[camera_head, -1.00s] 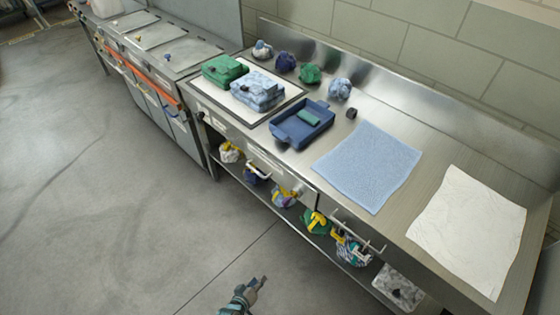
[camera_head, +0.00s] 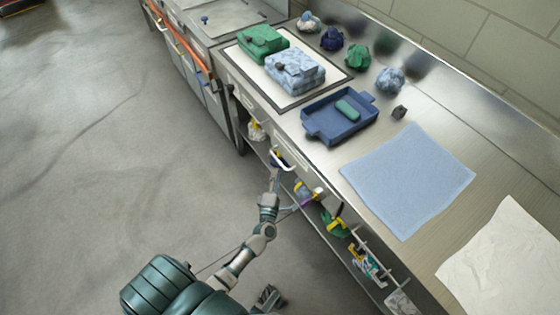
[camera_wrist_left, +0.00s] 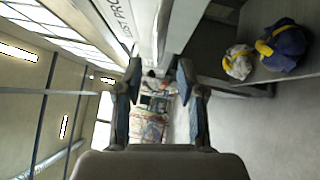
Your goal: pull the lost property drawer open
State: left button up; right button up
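The lost property drawer (camera_head: 262,112) is in the front of the steel counter and looks flush with it. Its pale bar handle (camera_head: 283,160) sticks out from the front. In the left wrist view, part of the printed label (camera_wrist_left: 122,22) shows on the pale drawer front, and the handle (camera_wrist_left: 163,28) runs down toward the gap between my fingers. My left gripper (camera_head: 276,168) is at the handle; its two fingers are apart in the wrist view (camera_wrist_left: 158,80). Whether they touch the handle, I cannot tell. My right gripper (camera_head: 268,298) is low over the floor, too small to read.
Folded green and blue bags lie on a white board (camera_head: 318,84). A blue tray (camera_head: 310,122), a light blue cloth (camera_head: 405,180) and a white sheet (camera_head: 510,255) lie on the counter. Bags fill the lower shelf. Another handle (camera_head: 372,248) juts out to the right. The floor (camera_head: 80,190) at left is clear.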

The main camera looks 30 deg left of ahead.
aim_at(278, 160)
pick_arm(q)
jog(key=x, duration=0.7)
jog(key=shift+a+f+b, duration=0.1)
jog(key=shift+a+b, duration=0.05)
jog(key=shift+b, duration=0.15)
jog(key=shift+s, duration=0.1)
grip_shut()
